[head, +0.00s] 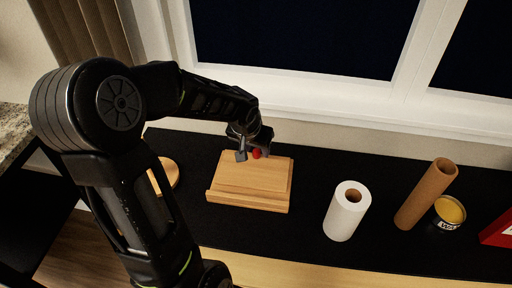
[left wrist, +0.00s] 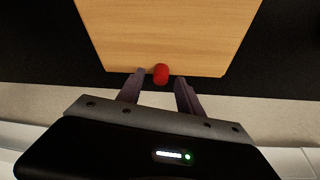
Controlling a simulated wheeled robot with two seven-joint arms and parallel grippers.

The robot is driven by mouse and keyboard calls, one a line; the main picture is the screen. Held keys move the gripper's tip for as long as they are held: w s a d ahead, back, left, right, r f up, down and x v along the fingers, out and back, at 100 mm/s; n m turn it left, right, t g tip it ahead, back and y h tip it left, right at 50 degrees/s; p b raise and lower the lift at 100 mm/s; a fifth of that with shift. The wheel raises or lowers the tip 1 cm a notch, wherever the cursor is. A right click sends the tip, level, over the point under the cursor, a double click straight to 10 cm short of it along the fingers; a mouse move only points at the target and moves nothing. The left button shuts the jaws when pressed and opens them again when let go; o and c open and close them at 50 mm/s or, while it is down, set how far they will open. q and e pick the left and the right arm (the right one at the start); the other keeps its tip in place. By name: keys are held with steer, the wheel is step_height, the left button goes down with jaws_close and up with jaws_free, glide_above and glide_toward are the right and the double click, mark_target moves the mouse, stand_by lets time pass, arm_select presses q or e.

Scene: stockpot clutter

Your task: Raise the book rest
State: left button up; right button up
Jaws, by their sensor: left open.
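The book rest (head: 240,184) is a light wooden board with a lip along its front edge, lying nearly flat on the black surface. Its board fills the top of the left wrist view (left wrist: 168,35). A red knob (head: 257,154) sits at its back edge and also shows in the left wrist view (left wrist: 161,74). My left gripper (head: 250,154) is open at that back edge. In the left wrist view its fingers (left wrist: 160,80) stand on either side of the knob, with gaps visible. My right gripper is not in view.
To the right stand a white paper roll (head: 347,212), a brown cardboard tube (head: 426,194), a yellow-topped can (head: 449,211) and a red object (head: 498,230). A round wooden piece (head: 164,176) lies left, partly behind my arm. The window wall (head: 330,100) is close behind.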

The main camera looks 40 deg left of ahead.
arm_select(q)
jaws_close()
stand_by(0.3)
stand_by(1.1)
